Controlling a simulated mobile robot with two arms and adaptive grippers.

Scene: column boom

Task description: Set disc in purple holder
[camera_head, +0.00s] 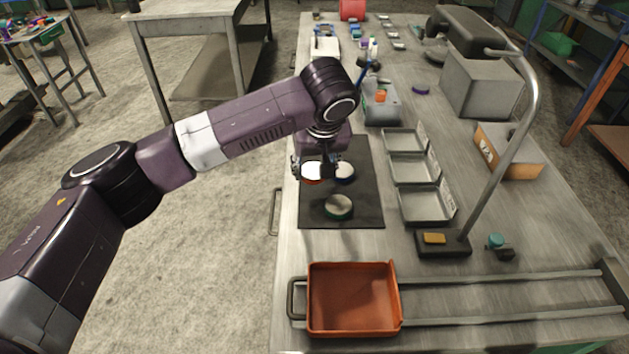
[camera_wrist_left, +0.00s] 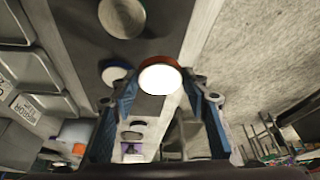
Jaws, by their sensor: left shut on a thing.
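My left gripper (camera_head: 318,168) is over the dark mat (camera_head: 316,216), shut on a round disc (camera_head: 312,174) with a bright white top and an orange-red rim. In the left wrist view the disc (camera_wrist_left: 159,78) sits between the two fingertips (camera_wrist_left: 163,84). A small purple round piece (camera_head: 421,90) lies farther back on the table, well away from the gripper; it may be the purple holder, but its shape is too small to tell. My right gripper is not in view.
A blue-rimmed round piece (camera_head: 345,177) and a green-rimmed one (camera_head: 338,207) are on the mat. Metal trays (camera_head: 425,204) stand to the right, with a lamp pole (camera_head: 500,160) beyond. An orange tray (camera_head: 352,298) is at the front. A grey bin (camera_head: 382,112) stands behind the mat.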

